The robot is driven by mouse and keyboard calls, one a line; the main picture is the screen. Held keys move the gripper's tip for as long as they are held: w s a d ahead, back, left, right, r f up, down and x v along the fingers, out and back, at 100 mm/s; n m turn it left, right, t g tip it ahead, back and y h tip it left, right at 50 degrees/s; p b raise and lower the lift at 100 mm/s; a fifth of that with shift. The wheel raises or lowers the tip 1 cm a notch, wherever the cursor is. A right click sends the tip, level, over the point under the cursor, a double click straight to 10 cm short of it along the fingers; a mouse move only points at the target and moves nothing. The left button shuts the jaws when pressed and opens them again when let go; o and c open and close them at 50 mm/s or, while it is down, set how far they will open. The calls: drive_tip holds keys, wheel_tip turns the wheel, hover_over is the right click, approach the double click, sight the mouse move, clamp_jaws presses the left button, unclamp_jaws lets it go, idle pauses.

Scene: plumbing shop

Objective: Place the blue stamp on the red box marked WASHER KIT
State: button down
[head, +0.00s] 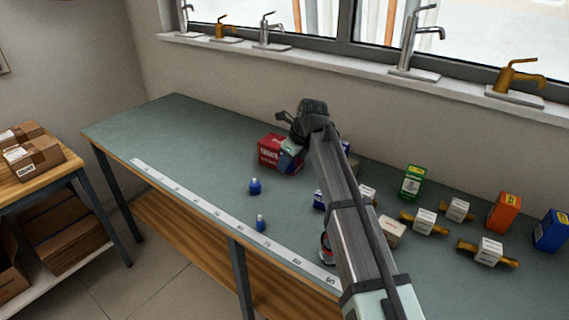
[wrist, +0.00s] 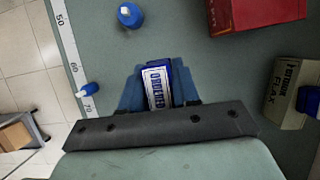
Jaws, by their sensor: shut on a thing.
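My gripper (wrist: 158,84) is shut on a blue block with a white printed label, which I take to be the blue stamp (wrist: 157,97). The grey-blue fingers are on both sides of it. In the head view a blue edge of the stamp (head: 318,199) shows left of my arm, which hides the gripper. I cannot tell whether it touches the bench. The red box (head: 270,150) lies towards the back of the bench, its white print too small to read surely. My arm's elbow hides its right end. The red box (wrist: 255,14) is also at the wrist view's upper right.
Two small blue bottles (head: 254,187) (head: 261,223) stand near the white ruler (head: 205,205). A FLAX box (wrist: 290,104) with a dark blue round thing in front is right of my gripper. Several boxes and brass-ended fittings (head: 424,221) crowd the right side. The bench's left end is clear.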

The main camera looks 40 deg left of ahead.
wheel_tip(320, 180, up, 10)
drive_tip(key=f, duration=0.1)
hover_over(278, 141)
drive_tip(key=d, duration=0.2)
drive_tip(key=shift+s+a+f, duration=0.1)
drive_tip(key=shift+a+f, duration=0.05)
drive_tip(key=shift+f, duration=4.6)
drive_tip(key=shift+f, duration=0.15)
drive_tip(key=c, duration=0.8)
unclamp_jaws()
drive_tip(key=v, duration=1.2)
